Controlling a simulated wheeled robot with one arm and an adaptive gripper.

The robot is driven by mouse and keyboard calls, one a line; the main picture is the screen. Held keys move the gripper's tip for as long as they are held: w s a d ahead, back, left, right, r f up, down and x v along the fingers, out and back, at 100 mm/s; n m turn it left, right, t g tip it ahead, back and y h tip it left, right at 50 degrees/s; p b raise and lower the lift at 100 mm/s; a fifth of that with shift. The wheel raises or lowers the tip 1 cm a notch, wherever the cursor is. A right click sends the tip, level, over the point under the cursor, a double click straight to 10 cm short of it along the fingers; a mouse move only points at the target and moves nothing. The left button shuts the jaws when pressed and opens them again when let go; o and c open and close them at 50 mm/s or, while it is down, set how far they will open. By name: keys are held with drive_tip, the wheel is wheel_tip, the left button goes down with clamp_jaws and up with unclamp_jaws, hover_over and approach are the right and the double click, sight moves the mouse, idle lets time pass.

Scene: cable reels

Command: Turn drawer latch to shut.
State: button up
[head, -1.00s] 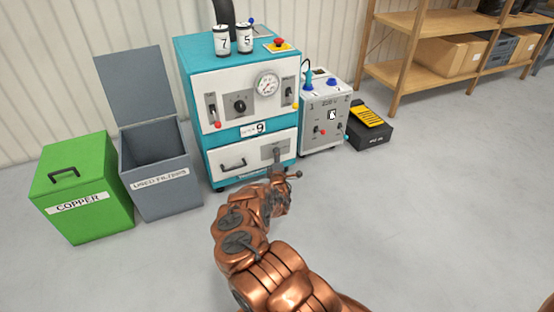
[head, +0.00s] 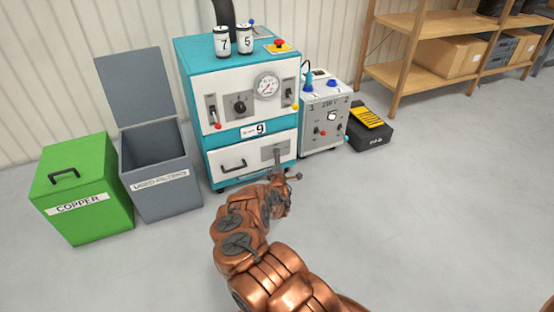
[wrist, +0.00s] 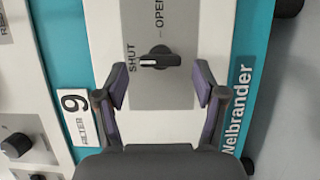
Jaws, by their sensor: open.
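The drawer latch (wrist: 160,61) is a black knob on a grey plate marked SHUT and OPEN. In the wrist view its bar lies across the picture, with its white mark at the left end beside the word SHUT. My gripper (wrist: 160,85) is open, one finger to each side below the knob, with clear space between fingers and knob. In the head view my gripper (head: 278,168) is in front of the latch plate (head: 268,153) on the white drawer (head: 222,150) and hides the knob. The drawer front looks flush with the teal cabinet.
The teal cabinet (head: 199,130) carries two jars, a gauge and switches. A grey box with knobs (head: 318,142) stands close on its right. A grey open bin (head: 165,200) and a green bin (head: 100,215) stand left.

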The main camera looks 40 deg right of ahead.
drive_tip(key=v, duration=1.1)
drive_tip(key=shift+s+a, duration=0.2)
drive_tip(key=shift+a, duration=0.05)
idle(0.3)
drive_tip(key=shift+w, duration=0.1)
